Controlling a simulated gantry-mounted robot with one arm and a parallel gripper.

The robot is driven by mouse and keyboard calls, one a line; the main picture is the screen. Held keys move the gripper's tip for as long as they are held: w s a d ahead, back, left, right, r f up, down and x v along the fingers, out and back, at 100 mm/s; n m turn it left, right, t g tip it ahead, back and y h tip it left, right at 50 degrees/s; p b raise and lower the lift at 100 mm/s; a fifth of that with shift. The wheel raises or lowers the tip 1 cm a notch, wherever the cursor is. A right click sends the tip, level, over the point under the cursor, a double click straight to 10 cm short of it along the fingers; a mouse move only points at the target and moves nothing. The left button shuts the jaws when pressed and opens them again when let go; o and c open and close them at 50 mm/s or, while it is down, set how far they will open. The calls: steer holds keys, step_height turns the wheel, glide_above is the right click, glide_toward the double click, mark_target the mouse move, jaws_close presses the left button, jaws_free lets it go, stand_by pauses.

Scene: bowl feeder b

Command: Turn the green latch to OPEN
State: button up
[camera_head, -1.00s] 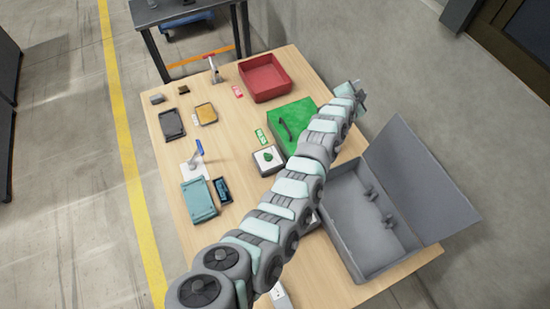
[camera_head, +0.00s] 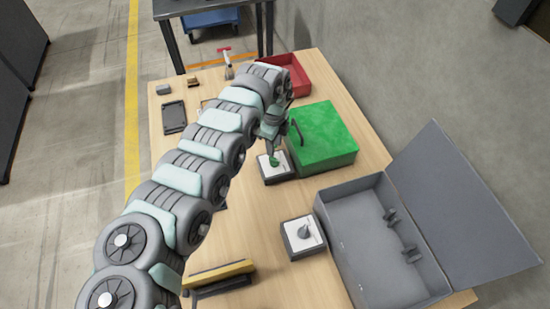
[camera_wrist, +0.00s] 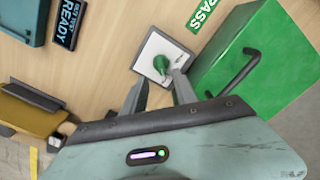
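The green latch (camera_head: 273,160) is a small green knob on a white-topped square block (camera_head: 282,177), left of the green box in the head view. In the wrist view the latch (camera_wrist: 161,64) sits just beyond my fingertips, on its white plate (camera_wrist: 150,47). My gripper (camera_head: 271,143) points down over the block. In the wrist view its two fingers (camera_wrist: 159,86) are apart with a gap between them, and nothing is visibly held. I cannot tell whether a finger touches the latch. Any OPEN marking is too small to read.
The green box (camera_head: 322,140) with a dark handle (camera_wrist: 236,74) stands close on the right. A red bin (camera_head: 297,80) is behind. A grey knob block (camera_head: 302,232) and an open grey case (camera_head: 372,245) are nearer. A yellow-and-dark object (camera_head: 222,274) lies at front left.

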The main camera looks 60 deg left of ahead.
mark_target(274, 159)
step_height(274, 159, down, 7)
steer(key=shift+f+b, duration=0.1)
steer(key=shift+b, duration=0.9)
steer(key=shift+c, duration=0.5)
jaws_close()
